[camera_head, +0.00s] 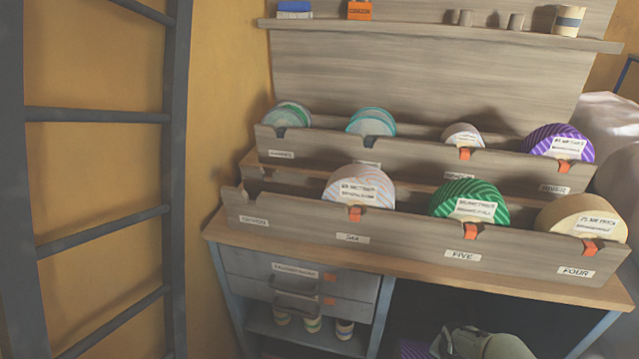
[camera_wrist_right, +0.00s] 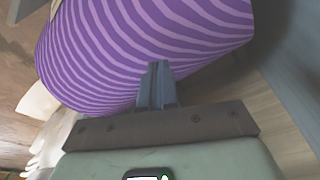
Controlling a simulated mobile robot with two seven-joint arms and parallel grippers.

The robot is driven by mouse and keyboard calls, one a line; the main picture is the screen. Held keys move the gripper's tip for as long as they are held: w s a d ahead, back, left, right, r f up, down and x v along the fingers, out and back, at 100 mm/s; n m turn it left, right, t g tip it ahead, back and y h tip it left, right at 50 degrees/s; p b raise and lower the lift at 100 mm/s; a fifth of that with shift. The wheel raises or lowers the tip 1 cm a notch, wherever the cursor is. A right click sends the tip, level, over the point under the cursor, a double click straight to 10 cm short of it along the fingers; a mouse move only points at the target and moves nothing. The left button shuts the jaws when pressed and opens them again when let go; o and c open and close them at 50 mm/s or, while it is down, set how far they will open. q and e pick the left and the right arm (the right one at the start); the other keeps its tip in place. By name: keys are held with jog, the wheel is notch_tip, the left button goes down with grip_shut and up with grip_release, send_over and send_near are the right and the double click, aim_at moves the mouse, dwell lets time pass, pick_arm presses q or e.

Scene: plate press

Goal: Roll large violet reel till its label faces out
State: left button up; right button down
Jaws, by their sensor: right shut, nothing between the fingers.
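A large violet striped reel (camera_wrist_right: 150,40) fills the upper part of the right wrist view. No full label shows on the part I see; a small pale patch sits at its upper left edge. In the head view a sliver of violet (camera_head: 414,349) shows at the bottom, in the dark space under the rack, probably the same reel. My right gripper (camera_wrist_right: 158,68) is shut and empty, its fingertips against or just in front of the reel's striped side; I cannot tell if they touch. My right wrist also shows at the head view's bottom edge. My left gripper is not in view.
Another violet reel (camera_head: 560,142) with its label facing out sits in the back rack row (camera_head: 400,152). The front row (camera_head: 300,225) holds white, green (camera_head: 470,203) and tan reels. A drawer unit (camera_head: 300,285) stands lower left. A ladder (camera_head: 95,115) is at left.

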jog(key=shift+f, duration=1.1)
jog(key=shift+s+a+p, duration=0.2)
jog(key=shift+s+p, duration=0.2)
jog(key=shift+s, duration=0.1)
jog(key=shift+s+a+p, duration=0.15)
jog(key=shift+s+p, duration=0.2)
jog(key=shift+s, duration=0.1)
jog(key=shift+s+f, duration=0.15)
jog(key=shift+s, duration=0.05)
jog(key=shift+s+a+f+p, duration=0.15)
jog(key=shift+s+f+p, duration=0.1)
jog(key=shift+s, duration=0.15)
jog(key=shift+s+a+f+p, duration=0.1)
jog(key=shift+s+a+p, duration=0.1)
jog(key=shift+s, duration=0.35)
